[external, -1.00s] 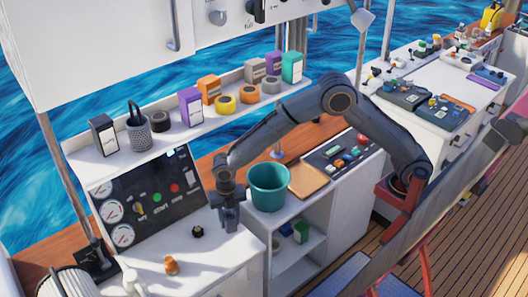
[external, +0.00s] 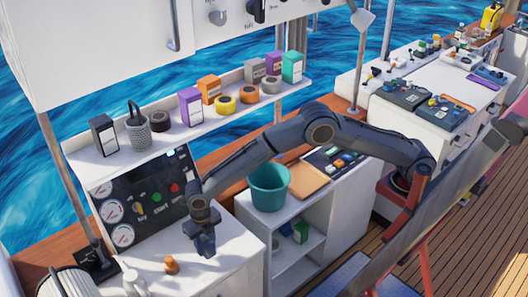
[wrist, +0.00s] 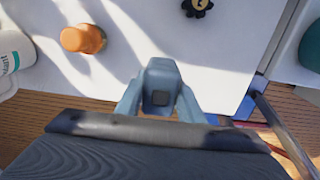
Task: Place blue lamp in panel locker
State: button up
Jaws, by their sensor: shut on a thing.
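My gripper (external: 203,246) hangs pointing down over the front part of the white counter beneath the gauge panel (external: 150,200). In the wrist view my gripper (wrist: 160,100) is shut on a small blue-grey block-like thing with a dark square, which I take to be the blue lamp (wrist: 160,75). The fingers hide its sides. In the external view the lamp cannot be told apart from the gripper. The white cabinet (external: 240,262) under the gauge panel may be the panel locker; no opening in it shows.
An orange knob-like piece (external: 171,265) stands on the counter left of my gripper. A black knob (wrist: 197,6) lies farther back. A teal bucket (external: 269,187) stands to the right, above open shelves (external: 298,250). A white bottle (wrist: 14,55) stands at the left.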

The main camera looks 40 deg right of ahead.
aim_at(205, 239)
jog(key=shift+f+p, duration=0.55)
jog(key=shift+f, duration=1.2)
jog(key=shift+f, duration=0.1)
jog(key=shift+f, duration=0.1)
jog(key=o, duration=1.2)
notch_tip(205, 239, up, 12)
jog(key=b, duration=0.4)
jog(key=shift+r, duration=0.2)
